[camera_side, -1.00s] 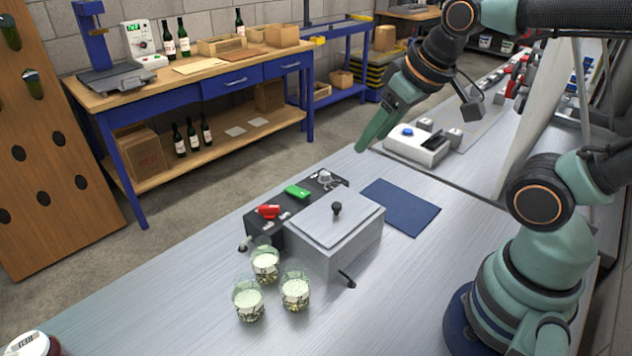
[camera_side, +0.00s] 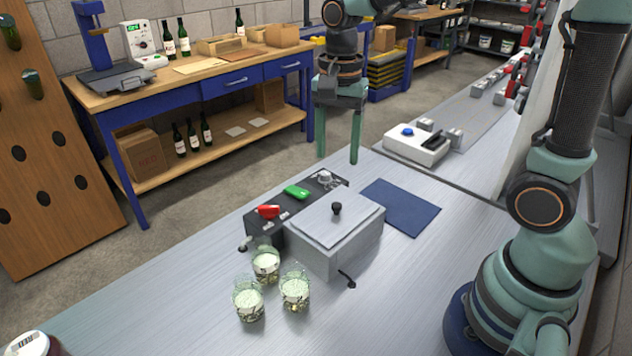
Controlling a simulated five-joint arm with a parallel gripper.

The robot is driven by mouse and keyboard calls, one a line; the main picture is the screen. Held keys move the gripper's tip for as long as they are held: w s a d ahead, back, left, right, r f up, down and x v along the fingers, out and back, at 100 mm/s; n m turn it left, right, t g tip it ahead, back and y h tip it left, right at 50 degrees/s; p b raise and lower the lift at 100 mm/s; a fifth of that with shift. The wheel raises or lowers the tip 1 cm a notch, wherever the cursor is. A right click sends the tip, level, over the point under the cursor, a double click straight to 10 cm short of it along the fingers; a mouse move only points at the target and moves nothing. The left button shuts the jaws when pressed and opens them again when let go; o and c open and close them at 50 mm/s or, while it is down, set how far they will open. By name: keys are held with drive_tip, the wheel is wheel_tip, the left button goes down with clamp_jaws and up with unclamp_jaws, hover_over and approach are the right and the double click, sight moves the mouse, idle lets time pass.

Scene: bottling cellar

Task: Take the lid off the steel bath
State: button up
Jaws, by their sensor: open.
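The steel bath (camera_side: 337,260) is a grey box on the metal bench. Its flat lid (camera_side: 318,228) lies on top and covers the opening, with a round black knob (camera_side: 337,208) standing up in the middle. My gripper (camera_side: 338,160) hangs above and behind the bath, pointing down. Its two green fingers are apart with nothing between them. It is clear of the knob and touches nothing.
A black control unit (camera_side: 264,227) with a red and a green switch adjoins the bath's left side. Three glass jars (camera_side: 295,291) stand in front. A blue mat (camera_side: 400,207) lies flat and bare to the right. A white device (camera_side: 415,146) stands behind it.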

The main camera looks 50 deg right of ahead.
sight(337, 204)
wheel_tip(337, 204, down, 12)
drive_tip(key=shift+s+r, duration=0.15)
drive_tip(key=shift+r, duration=0.05)
clamp_jaws()
idle(0.5)
